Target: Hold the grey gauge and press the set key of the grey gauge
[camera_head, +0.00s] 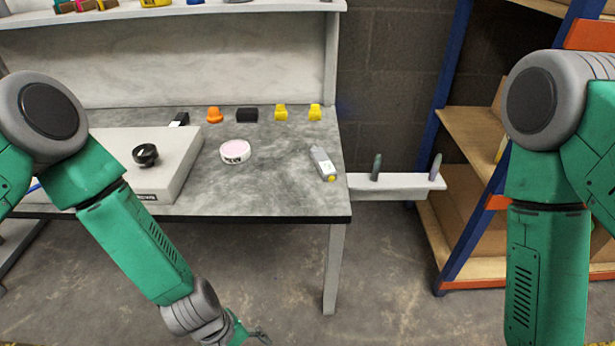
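A slim grey device (322,160), which looks like the grey gauge, lies on the grey tabletop near its right edge. It has a lighter face and a yellow part at its near end. Its set key is too small to make out for sure. My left gripper (258,336) is at the bottom edge, below and in front of the table and well apart from the gauge. Only part of it shows, and its finger opening is unclear. My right arm comes down at the right, and its gripper is out of frame.
A pale box with a black knob (145,154) sits at the table's left, and a round white dish (235,152) mid-table. Orange, black and yellow items line the back. A small ledge (398,186) with two upright pieces adjoins the right edge. A blue-post shelf (452,140) stands right.

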